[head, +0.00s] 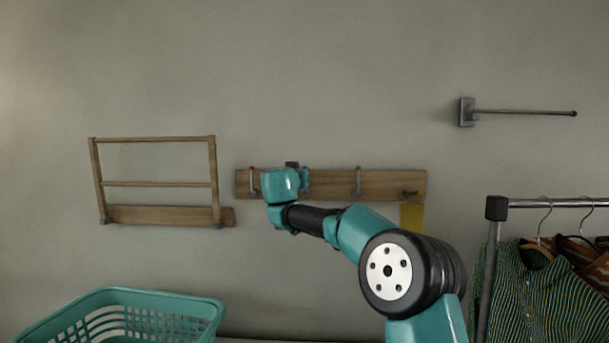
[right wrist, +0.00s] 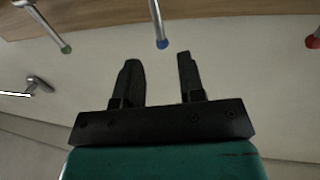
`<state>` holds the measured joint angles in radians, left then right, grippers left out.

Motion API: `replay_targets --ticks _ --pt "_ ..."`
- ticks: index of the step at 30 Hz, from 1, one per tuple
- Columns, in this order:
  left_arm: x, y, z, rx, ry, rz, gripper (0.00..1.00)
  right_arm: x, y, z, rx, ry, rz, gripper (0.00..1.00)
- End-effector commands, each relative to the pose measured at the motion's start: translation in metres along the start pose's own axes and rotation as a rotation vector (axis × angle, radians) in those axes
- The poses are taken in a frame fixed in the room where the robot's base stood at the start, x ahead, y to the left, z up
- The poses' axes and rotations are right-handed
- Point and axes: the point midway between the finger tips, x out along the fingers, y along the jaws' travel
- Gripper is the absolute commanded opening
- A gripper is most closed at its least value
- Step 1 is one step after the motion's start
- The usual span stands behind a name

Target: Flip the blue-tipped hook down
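The blue-tipped hook (right wrist: 158,22) is a thin metal rod with a blue ball tip, seen in the right wrist view. It is on the wooden wall board (head: 390,185), between a red-tipped hook (right wrist: 313,41) and a green-tipped hook (right wrist: 50,30). My right gripper (right wrist: 158,60) is open and empty. The blue tip is just past its fingertips, in line with the gap between them, apart from both. In the head view my right gripper (head: 292,166) is in front of the board and mostly hides this hook. The red-tipped hook (head: 252,182) points up. My left gripper is out of view.
A wooden rack (head: 155,184) is on the wall left of the board. A brown peg (head: 410,193) with a yellow item (head: 412,217) is at the board's right end. A clothes rail (head: 535,203), a wall rod (head: 525,112) and a teal basket (head: 120,300) stand clear.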

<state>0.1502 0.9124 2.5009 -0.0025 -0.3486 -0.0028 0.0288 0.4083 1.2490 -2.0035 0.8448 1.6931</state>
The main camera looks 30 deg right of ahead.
Motion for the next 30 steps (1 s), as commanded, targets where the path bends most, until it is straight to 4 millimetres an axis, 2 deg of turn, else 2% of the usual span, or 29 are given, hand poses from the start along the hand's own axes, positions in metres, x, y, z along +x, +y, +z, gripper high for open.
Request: replay_targets --ticks 6,18,24,30 --pt "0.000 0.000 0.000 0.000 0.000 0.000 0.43 0.029 0.000 0.001 0.000 0.000 0.001 0.36" --pt "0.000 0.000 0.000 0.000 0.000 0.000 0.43 0.070 -0.001 0.001 0.000 -0.001 0.001 0.36" --pt "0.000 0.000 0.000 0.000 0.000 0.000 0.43 0.080 0.000 0.000 0.000 0.000 0.000 0.36" --pt "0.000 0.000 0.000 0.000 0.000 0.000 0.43 0.082 0.000 0.000 0.000 0.000 0.000 0.36"
